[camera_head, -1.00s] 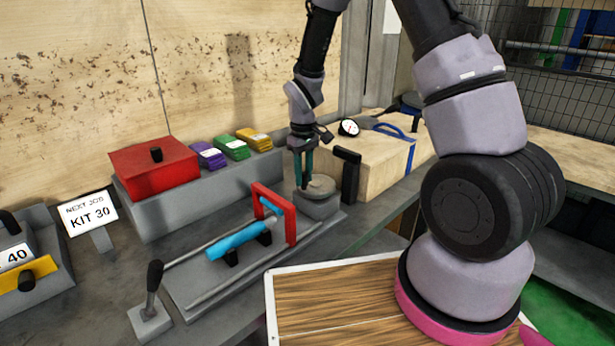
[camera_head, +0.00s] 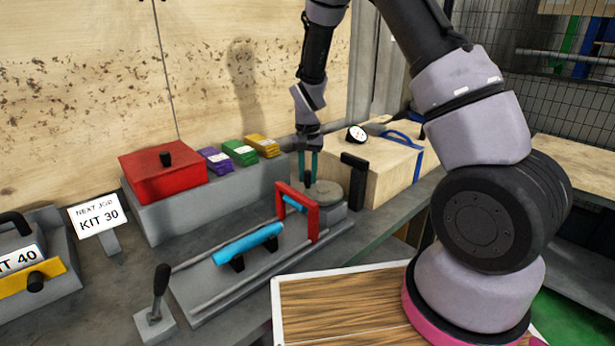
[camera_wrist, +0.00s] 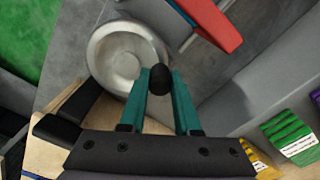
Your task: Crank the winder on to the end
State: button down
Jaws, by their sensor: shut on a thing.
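The winder is a round pale metal wheel (camera_head: 332,188) on a grey block at the right end of the fixture. It also shows in the wrist view (camera_wrist: 115,58). A black knob (camera_wrist: 160,79) stands at the wheel's edge. My gripper (camera_head: 308,174) points down and its teal fingers are shut on the knob. In the head view the knob is partly hidden by the fingers. A red frame (camera_head: 313,222) stands over the rails close to the wheel, with a blue piece (camera_head: 295,204) in its opening. A blue cylinder (camera_head: 247,243) lies left of the frame.
A black post (camera_head: 352,176) stands right of the wheel, in front of a wooden box (camera_head: 388,162). Behind are a red box (camera_head: 162,173) and purple, green and yellow stacks (camera_head: 240,152). A black-handled lever (camera_head: 160,285) stands at front left. A wood-topped surface (camera_head: 340,310) lies in front.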

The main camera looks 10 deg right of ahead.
jog(key=m, duration=0.1)
jog(key=w+m, duration=0.1)
jog(key=m, duration=0.1)
jog(key=shift+w+d+m, duration=0.2)
jog(key=shift+d+m, duration=0.1)
jog(key=shift+d, duration=0.1)
jog(key=shift+w+d+m, duration=0.25)
jog(key=shift+d+m, duration=0.1)
jog(key=shift+m, duration=0.65)
jog(key=shift+w+d+m, duration=0.25)
jog(key=shift+d+m, duration=0.05)
jog(key=shift+m, duration=0.7)
jog(key=c, duration=0.6)
grip_release()
jog(key=shift+r, duration=0.1)
notch_tip(320, 180, up, 11)
jog(key=shift+f, duration=0.15)
